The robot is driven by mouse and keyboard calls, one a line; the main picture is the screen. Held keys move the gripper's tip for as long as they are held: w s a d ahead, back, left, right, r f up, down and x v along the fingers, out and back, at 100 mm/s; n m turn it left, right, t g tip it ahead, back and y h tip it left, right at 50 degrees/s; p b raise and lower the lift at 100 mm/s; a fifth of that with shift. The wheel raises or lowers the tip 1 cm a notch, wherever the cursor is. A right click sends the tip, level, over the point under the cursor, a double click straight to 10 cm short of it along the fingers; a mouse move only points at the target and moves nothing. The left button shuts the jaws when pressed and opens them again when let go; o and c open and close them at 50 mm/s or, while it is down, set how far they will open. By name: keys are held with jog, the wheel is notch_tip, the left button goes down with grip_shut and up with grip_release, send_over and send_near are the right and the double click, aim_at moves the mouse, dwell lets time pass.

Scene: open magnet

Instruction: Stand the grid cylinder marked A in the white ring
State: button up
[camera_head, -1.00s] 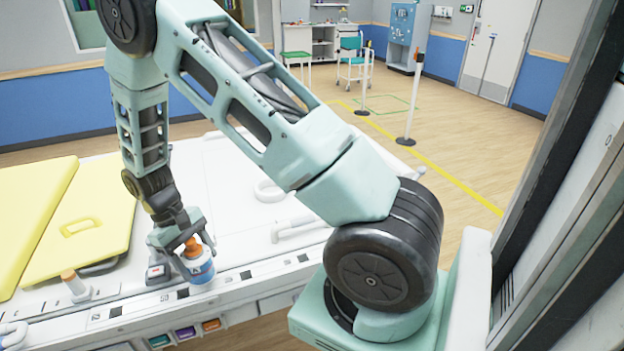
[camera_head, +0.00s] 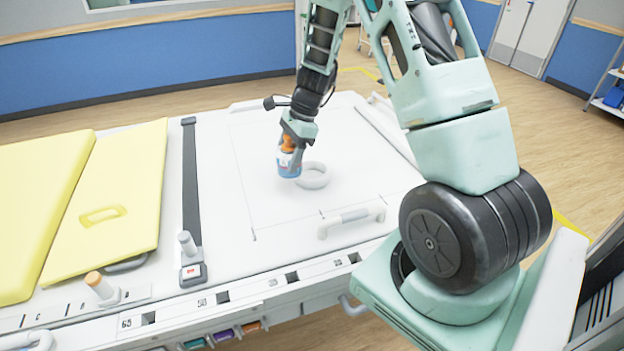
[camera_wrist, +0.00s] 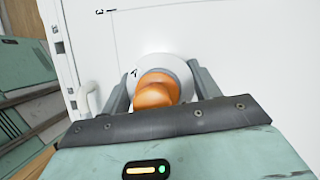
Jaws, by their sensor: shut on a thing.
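The grid cylinder (camera_head: 289,164) is blue and white with an orange top. In the wrist view the cylinder (camera_wrist: 158,78) shows its orange knob, and a letter A is on its white top. My gripper (camera_head: 293,150) is shut on it and holds it upright; the gripper (camera_wrist: 160,88) has one finger on each side of it. The white ring (camera_head: 314,176) lies on the white table panel, just right of the cylinder in the head view. I cannot tell whether the cylinder's base touches the panel. The ring is hidden in the wrist view.
Yellow pads (camera_head: 110,195) lie on the left of the white table (camera_head: 240,215). A dark strip with a grey post (camera_head: 187,243) and an orange-topped post (camera_head: 97,284) stand nearer the front. A white handle (camera_head: 350,220) rises in front of the ring.

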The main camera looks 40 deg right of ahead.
jog(key=d+r+m+t+h, duration=0.2)
jog(key=d+r+m+t, duration=0.1)
jog(key=d+m, duration=0.55)
jog(key=m+h+b, duration=0.1)
jog(key=m+b, duration=0.1)
send_near(309, 164)
jog(key=a+f, duration=0.2)
jog(key=f, duration=0.1)
jog(key=a+f, duration=0.1)
jog(key=shift+w+a+f, duration=0.2)
jog(key=shift+w+f, duration=0.05)
jog(key=shift+f, duration=0.15)
